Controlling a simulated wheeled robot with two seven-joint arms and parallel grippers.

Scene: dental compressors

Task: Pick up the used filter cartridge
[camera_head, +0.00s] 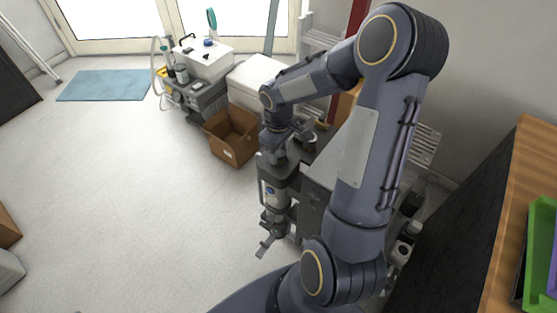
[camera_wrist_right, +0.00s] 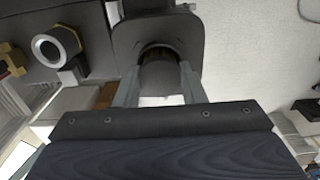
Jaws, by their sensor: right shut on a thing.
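My right arm reaches down over the grey machine, and the right gripper (camera_head: 277,190) hangs at its near left side. In the head view the cartridge is hard to make out. My left gripper is not in view.
An open cardboard box (camera_head: 232,135) stands on the floor behind the machine. A grey unit (camera_head: 198,97) with a white box on top is farther back. A wooden-topped bench (camera_head: 510,220) with a green tray (camera_head: 540,255) is at the right. The left floor is mostly clear.

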